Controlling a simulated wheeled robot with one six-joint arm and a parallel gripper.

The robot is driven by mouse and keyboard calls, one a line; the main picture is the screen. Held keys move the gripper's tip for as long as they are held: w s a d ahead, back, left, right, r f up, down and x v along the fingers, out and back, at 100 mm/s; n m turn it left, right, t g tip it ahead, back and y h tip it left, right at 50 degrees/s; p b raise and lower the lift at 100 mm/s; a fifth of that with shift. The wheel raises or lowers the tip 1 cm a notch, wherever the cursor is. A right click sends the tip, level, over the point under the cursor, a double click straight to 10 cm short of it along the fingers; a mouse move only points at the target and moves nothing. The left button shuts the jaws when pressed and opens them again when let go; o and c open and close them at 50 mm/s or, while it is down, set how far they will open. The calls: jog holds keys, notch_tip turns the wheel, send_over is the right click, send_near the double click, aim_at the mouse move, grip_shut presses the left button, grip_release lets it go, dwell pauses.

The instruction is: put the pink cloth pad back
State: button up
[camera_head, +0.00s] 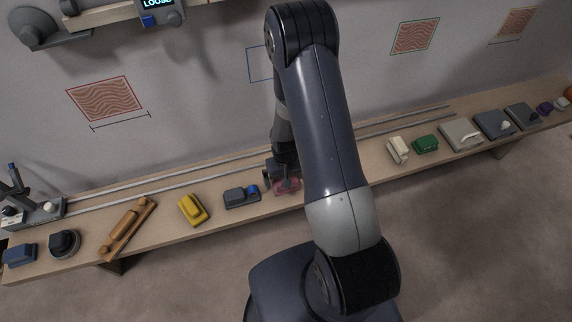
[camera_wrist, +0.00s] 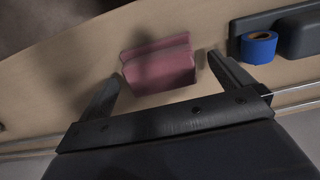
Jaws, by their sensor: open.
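The pink cloth pad (camera_wrist: 158,65) lies folded on the wooden shelf (camera_wrist: 78,72), between and just beyond the tips of my open gripper (camera_wrist: 165,72) in the wrist view. The jaws are apart and nothing is held. In the head view the pink pad (camera_head: 286,186) is partly hidden by my gripper (camera_head: 278,178), which is low over the shelf. I cannot tell whether the fingers touch the pad.
A dark grey block with a blue roll (camera_head: 253,190) lies close to the left of the pad in the head view. Further left are a yellow block (camera_head: 193,209) and a wooden tool (camera_head: 127,228). Cream (camera_head: 398,149) and green (camera_head: 425,145) blocks stand to the right.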

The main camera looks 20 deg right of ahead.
notch_tip(320, 180, up, 10)
dwell(0.5)
notch_tip(320, 180, down, 12)
jog(key=shift+r, duration=0.55)
dwell(0.5)
jog(key=shift+f, duration=0.1)
